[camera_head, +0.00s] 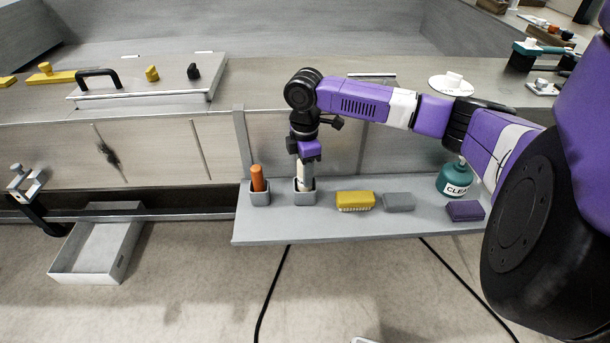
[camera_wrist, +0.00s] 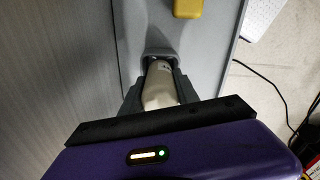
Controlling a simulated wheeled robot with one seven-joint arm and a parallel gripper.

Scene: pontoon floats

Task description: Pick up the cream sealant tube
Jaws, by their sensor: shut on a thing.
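The cream sealant tube (camera_head: 304,182) stands upright in a small grey square holder (camera_head: 304,197) on the grey shelf. In the wrist view the tube (camera_wrist: 160,88) lies between my gripper's two dark fingers (camera_wrist: 157,94). In the head view my gripper (camera_head: 306,165) reaches down from above and is shut on the upper part of the tube. The tube's lower end is hidden inside the holder, and its top is hidden by the gripper.
A grey upright (camera_head: 242,140) stands behind.

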